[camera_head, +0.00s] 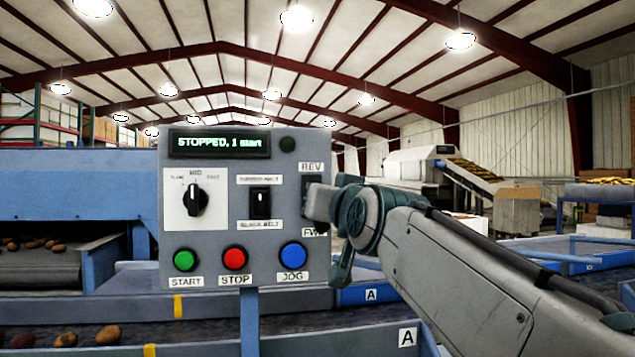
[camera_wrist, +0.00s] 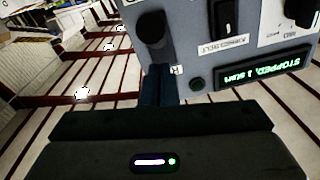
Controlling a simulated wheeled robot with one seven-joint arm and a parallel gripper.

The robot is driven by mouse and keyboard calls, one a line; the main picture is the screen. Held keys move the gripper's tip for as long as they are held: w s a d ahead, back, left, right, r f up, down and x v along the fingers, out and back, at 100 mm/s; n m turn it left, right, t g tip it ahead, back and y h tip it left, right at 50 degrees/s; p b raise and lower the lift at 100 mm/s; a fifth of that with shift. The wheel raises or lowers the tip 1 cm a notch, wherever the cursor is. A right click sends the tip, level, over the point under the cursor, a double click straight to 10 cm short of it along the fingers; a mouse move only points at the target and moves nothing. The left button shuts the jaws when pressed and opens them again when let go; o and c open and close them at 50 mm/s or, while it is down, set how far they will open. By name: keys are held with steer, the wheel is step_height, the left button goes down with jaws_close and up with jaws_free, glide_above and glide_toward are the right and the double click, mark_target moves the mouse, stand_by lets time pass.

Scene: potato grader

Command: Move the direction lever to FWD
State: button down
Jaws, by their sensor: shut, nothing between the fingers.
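The direction lever's dark slot (camera_head: 311,184) is at the right edge of the grey control panel (camera_head: 215,268), with the REV label (camera_head: 311,167) above and the FWD label (camera_head: 313,232) below, partly covered. My arm hides much of the lever there. In the wrist view the panel appears upside down, and the lever's black knob (camera_wrist: 152,27) stands out from it. My gripper (camera_wrist: 160,75) is shut and empty, its dark fingers close to the REV end of the slot and near the knob. Contact cannot be told.
The display (camera_head: 220,143) reads "STOPPED, 1 start". The panel also holds a rotary knob (camera_head: 195,200), a rocker switch (camera_head: 261,200), and green (camera_head: 185,260), red (camera_head: 234,258) and blue (camera_head: 293,255) buttons. Conveyors with potatoes (camera_head: 66,339) lie behind and below.

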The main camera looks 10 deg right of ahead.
steer(key=shift+f+b, duration=1.05)
steer(key=shift+b, duration=0.3)
